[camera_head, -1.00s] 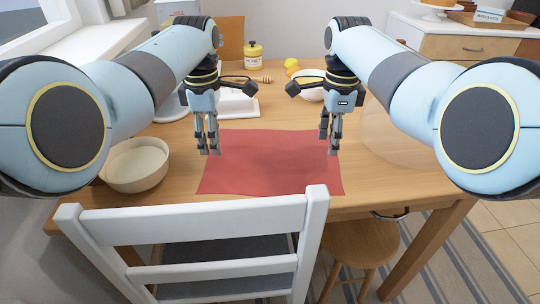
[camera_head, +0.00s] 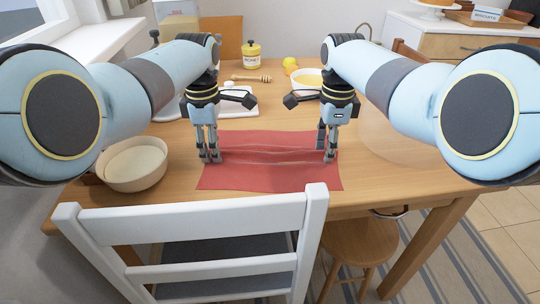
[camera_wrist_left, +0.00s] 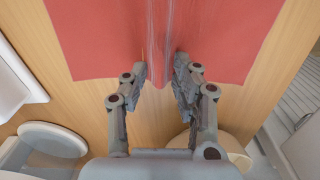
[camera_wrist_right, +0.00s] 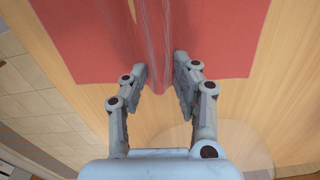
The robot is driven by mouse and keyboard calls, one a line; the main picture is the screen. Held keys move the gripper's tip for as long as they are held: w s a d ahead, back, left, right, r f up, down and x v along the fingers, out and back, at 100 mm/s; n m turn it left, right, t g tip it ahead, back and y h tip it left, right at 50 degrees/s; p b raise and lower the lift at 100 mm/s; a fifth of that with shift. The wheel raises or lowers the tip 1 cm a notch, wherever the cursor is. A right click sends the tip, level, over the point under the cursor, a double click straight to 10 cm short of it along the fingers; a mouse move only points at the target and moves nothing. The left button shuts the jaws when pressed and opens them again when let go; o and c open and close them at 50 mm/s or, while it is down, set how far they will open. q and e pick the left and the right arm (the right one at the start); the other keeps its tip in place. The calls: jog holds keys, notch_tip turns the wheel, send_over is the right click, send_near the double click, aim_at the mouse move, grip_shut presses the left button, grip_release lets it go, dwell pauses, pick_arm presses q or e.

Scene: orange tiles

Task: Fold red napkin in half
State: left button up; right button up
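The red napkin (camera_head: 235,180) lies on the table, with a raised ridge of wrinkles across its middle between my grippers. My left gripper (camera_head: 210,158) is at the napkin's left edge. In the left wrist view its fingers (camera_wrist_left: 161,70) stand on both sides of a bunched strip of the napkin (camera_wrist_left: 90,40) and appear to pinch it. My right gripper (camera_head: 326,157) is at the right edge. In the right wrist view its fingers (camera_wrist_right: 161,70) likewise appear to pinch the napkin (camera_wrist_right: 220,40). The front and back parts of the napkin lie flat.
A cream bowl (camera_head: 136,165) stands left of the napkin. Behind are a white tray (camera_head: 236,106), a honey dipper (camera_head: 252,78), a yellow jar (camera_head: 252,53), a lemon (camera_head: 290,63) and a white bowl (camera_head: 307,80). A white chair (camera_head: 205,216) stands at the front edge.

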pick_arm(q)
jog(key=shift+s+f, duration=0.1)
jog(key=shift+f, duration=0.05)
grip_shut()
pick_arm(e)
jog(key=shift+s+f, duration=0.2)
jog(key=shift+f, duration=0.05)
grip_shut()
